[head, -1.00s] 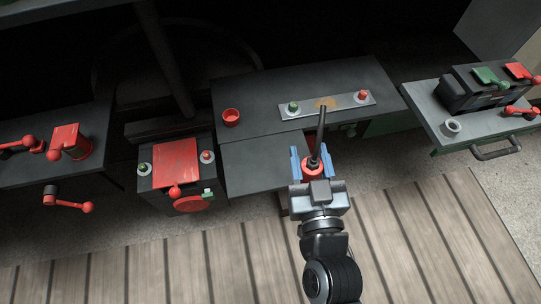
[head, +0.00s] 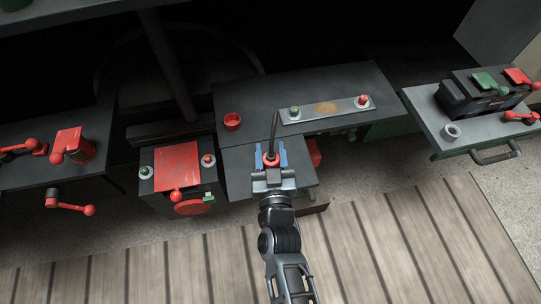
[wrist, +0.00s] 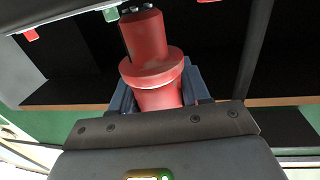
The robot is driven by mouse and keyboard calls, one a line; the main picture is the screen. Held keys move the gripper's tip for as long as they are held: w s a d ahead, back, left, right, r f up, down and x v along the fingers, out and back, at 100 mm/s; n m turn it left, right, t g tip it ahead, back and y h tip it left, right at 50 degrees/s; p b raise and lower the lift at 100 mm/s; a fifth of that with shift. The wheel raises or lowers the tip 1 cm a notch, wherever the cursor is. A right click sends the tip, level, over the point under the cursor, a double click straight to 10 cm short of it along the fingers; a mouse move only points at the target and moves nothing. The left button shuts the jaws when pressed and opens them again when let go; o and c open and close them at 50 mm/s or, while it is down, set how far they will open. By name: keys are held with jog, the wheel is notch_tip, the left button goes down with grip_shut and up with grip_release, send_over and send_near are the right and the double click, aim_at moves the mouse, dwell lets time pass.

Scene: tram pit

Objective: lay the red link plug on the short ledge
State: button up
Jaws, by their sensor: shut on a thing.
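The red link plug (head: 270,161) is held between the blue jaws of my gripper (head: 270,155). In the wrist view the plug (wrist: 152,60) is a stepped red cylinder with a wide collar, its narrow end pointing away from my gripper. A dark rod (head: 274,128) shows just beyond the plug in the head view. The lower dark panel (head: 236,183) in front of the bench looks like the short ledge. The gap between plug and panel cannot be judged.
A red cup (head: 232,121) and a grey strip (head: 340,112) with green and red knobs are on the bench behind. A box with a red lid (head: 176,166) stands left. A grey table (head: 425,115) with a battery-like block is right.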

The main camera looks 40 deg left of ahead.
jog(key=shift+f, duration=0.3)
jog(key=shift+f, duration=0.1)
jog(key=o, duration=1.1)
jog(key=v, duration=1.2)
jog(key=shift+d, duration=0.15)
